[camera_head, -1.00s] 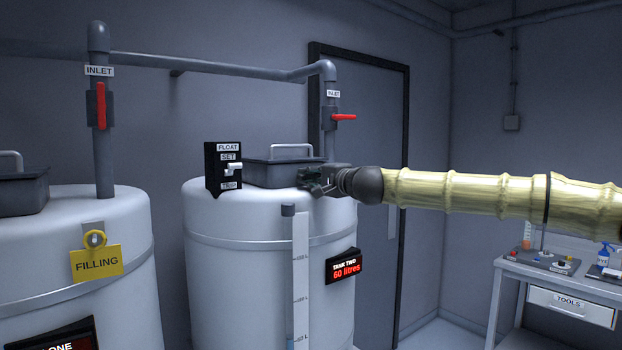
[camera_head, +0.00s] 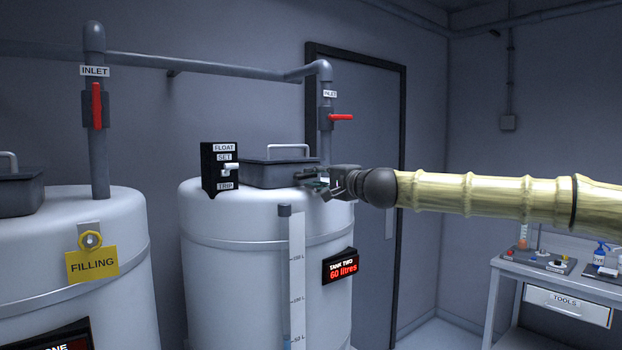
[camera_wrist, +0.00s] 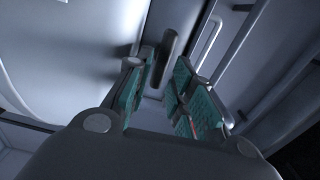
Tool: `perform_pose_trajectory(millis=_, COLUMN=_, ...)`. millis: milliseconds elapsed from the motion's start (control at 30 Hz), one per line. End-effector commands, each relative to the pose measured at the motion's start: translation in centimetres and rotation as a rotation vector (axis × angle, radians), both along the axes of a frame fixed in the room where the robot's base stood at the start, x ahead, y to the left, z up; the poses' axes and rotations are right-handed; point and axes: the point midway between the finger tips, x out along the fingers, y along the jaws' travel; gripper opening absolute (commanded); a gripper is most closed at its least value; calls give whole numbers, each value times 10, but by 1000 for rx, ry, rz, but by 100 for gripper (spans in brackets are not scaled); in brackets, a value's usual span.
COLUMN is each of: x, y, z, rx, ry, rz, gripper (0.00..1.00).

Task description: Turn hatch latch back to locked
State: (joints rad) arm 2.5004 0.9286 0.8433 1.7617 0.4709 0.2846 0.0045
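The dark hatch (camera_head: 268,174) with a light loop handle (camera_head: 287,150) sits on top of the white tank two (camera_head: 225,225). My gripper (camera_head: 310,182) is at the hatch's right side, just above the tank top. In the wrist view, its two teal-padded fingers (camera_wrist: 160,85) are apart with a gap between them. A dark oblong bar (camera_wrist: 169,58), which looks like the hatch latch, lies beyond the fingertips, close to the left finger. I cannot tell whether it touches that finger. The latch is hidden or too small to make out in the head view.
The black float box (camera_head: 220,168) stands left of the hatch. An inlet pipe with a red valve handle (camera_head: 342,117) rises behind my gripper. A tank display (camera_head: 339,266) and clear level gauge (camera_head: 291,270) are on the tank's front. A tool bench (camera_head: 560,285) stands at right.

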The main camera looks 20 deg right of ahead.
Motion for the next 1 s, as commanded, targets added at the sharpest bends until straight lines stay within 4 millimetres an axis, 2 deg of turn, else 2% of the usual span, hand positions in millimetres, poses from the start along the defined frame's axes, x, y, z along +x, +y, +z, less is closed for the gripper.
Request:
perform_pose_trajectory(millis=200, x=-27, y=-11, z=1, rx=1, ry=-1, rz=-1, gripper=23)
perform_pose_trajectory(millis=500, x=-57, y=-23, z=0, rx=1, ry=-1, rz=-1, gripper=23)
perform_pose_trajectory(millis=700, x=-69, y=-27, z=-1, rx=1, ry=0, rz=-1, gripper=23)
perform_pose_trajectory(millis=1000, x=-74, y=-29, z=-1, rx=2, ry=1, rz=-1, gripper=23)
